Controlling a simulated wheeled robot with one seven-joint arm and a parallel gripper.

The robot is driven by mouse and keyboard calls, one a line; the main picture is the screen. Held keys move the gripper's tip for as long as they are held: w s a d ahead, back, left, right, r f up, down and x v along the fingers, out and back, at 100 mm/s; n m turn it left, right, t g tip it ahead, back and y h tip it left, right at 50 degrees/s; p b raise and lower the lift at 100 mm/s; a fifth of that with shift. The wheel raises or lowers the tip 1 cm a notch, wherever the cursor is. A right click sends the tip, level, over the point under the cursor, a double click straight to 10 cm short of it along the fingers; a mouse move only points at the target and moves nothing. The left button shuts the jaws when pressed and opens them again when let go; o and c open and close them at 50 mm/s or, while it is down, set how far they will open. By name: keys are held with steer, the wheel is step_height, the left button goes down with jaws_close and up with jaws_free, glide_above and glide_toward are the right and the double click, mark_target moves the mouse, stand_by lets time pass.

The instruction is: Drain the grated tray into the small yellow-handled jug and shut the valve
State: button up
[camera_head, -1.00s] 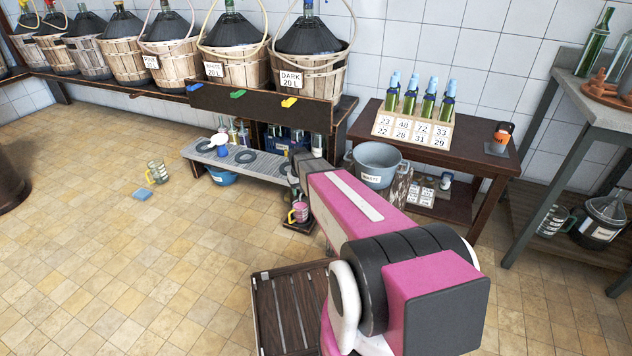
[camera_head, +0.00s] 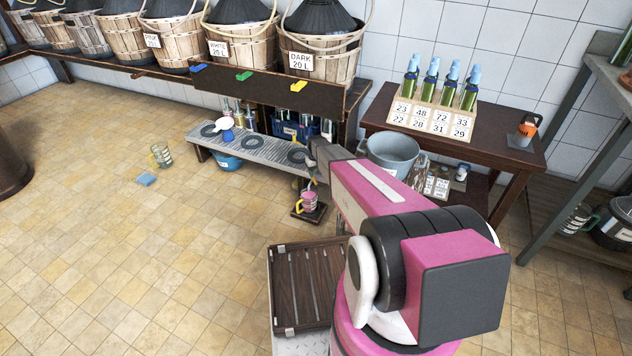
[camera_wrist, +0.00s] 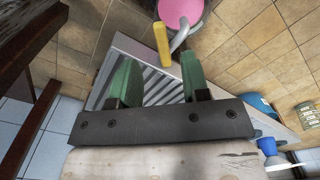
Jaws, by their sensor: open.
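The grated tray (camera_head: 255,148) is a long grey bench top with dark rings on it; its slats also show in the wrist view (camera_wrist: 158,84). A small jug (camera_head: 310,201) with a yellow handle and pink in it stands on a low dark stand below the tray's right end. The wrist view shows a round pink top (camera_wrist: 180,12), with a yellow bar (camera_wrist: 162,45) and a curved grey spout (camera_wrist: 184,37) beside it. I cannot tell whether that bar is the valve lever or the jug handle. My gripper (camera_wrist: 157,75) is open and empty above the tray's end, green fingers apart.
A clear mug with a yellow handle (camera_head: 161,155) and a blue sponge (camera_head: 146,179) are on the floor at left. A blue basin (camera_head: 228,162) sits under the tray. A slatted crate (camera_head: 305,287) stands in front; a grey pot (camera_head: 392,153) is at right.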

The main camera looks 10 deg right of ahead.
mark_target(316, 182)
step_height(316, 182, down, 6)
stand_by(0.4)
jaws_close()
